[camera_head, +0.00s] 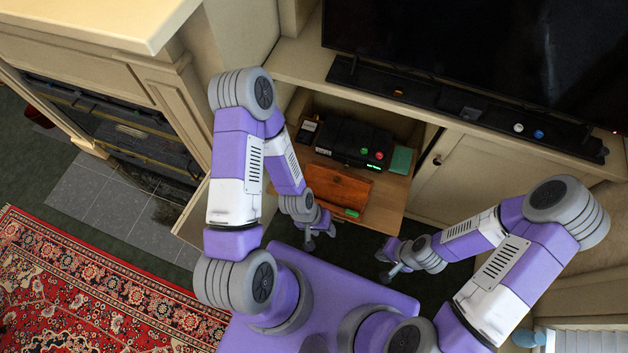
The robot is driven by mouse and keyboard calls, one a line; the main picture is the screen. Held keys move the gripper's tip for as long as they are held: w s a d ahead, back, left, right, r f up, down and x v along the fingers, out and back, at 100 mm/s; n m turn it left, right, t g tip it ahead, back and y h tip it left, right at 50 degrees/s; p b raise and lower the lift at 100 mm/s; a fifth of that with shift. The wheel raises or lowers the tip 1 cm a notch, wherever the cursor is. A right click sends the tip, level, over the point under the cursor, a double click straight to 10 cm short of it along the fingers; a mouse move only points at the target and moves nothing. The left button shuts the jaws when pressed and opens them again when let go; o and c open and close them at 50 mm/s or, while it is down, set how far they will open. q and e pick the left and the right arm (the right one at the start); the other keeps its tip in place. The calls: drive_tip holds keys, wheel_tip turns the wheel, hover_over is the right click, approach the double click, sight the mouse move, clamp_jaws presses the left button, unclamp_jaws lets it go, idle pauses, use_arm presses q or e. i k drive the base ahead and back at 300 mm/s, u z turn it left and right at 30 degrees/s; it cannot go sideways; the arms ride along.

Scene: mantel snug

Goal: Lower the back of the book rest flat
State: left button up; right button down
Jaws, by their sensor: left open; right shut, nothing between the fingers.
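The book rest (335,188) is a reddish-brown wooden board on the light wood shelf in the open cabinet. Its back appears raised and leaning, but the exact angle is hard to tell from above. A small green piece (351,213) is at its lower right corner. My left gripper (320,238) is open and empty, just in front of the shelf and below the book rest in the picture, apart from the board. My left forearm passes close to the board's left side. My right gripper (384,268) is shut and empty, lower right of the shelf, away from the book rest.
A black box (342,137) with red and green buttons stands behind the book rest, beside a dark green block (401,160). A small dark item (306,132) is at the left. The shelf (390,195) is bare at right. A closed cabinet door (475,170) stands further right.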

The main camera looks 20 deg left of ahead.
sight(336, 188)
drive_tip(key=u, duration=3.05)
drive_tip(key=k, duration=1.2)
drive_tip(key=z, duration=2.2)
drive_tip(key=i, duration=0.5)
